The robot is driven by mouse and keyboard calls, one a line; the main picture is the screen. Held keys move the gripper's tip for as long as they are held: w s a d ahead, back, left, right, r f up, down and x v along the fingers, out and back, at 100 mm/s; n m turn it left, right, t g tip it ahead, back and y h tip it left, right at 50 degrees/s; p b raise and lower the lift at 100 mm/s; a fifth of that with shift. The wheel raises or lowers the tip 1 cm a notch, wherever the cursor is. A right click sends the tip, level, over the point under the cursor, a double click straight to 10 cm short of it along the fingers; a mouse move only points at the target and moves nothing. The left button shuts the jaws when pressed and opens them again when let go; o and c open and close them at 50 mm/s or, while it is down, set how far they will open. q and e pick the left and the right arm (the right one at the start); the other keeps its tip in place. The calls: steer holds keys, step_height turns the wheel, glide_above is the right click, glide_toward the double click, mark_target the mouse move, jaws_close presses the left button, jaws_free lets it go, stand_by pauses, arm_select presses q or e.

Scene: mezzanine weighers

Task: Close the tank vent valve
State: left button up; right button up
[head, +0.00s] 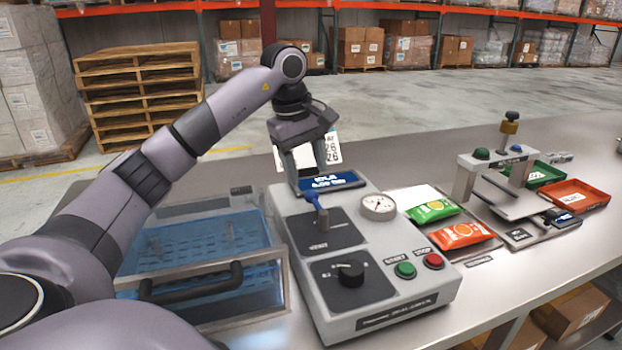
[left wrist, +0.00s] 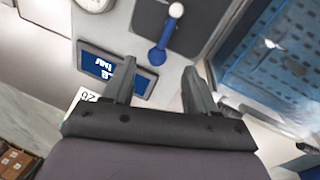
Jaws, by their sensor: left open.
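The tank vent valve is a blue lever (head: 317,207) on the dark panel marked VENT (head: 330,232), on top of the grey control box (head: 378,312). In the left wrist view the lever (left wrist: 166,36) has a thick blue end near my fingers and a pale rounded end at the top. My left gripper (head: 308,180) hangs just behind the lever, above the box's back end. It is open and empty, and the lever lies ahead of the gap between its fingers (left wrist: 160,74), seemingly apart from them. My right gripper is in neither view.
A blue display (head: 330,182) sits beside my left fingers. A round gauge (head: 379,206), black knob (head: 351,271), green button (head: 405,270) and red button (head: 433,261) are on the box. A clear-lidded blue tank (head: 200,245) stands left; packets (head: 433,210) and a sealer (head: 490,185) stand right.

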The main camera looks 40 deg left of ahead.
mark_target(310, 191)
arm_select(q)
steer(key=shift+w+a+f, duration=0.1)
steer(key=shift+w+f, duration=0.2)
steer(key=shift+f, duration=0.8)
steer(key=shift+w+a+f, duration=0.15)
steer(key=shift+w+f, duration=0.15)
steer(key=shift+f, duration=0.85)
steer(key=shift+w+a+f, duration=0.1)
steer(key=shift+w+f, duration=0.2)
steer(key=shift+f, duration=0.8)
jaws_close()
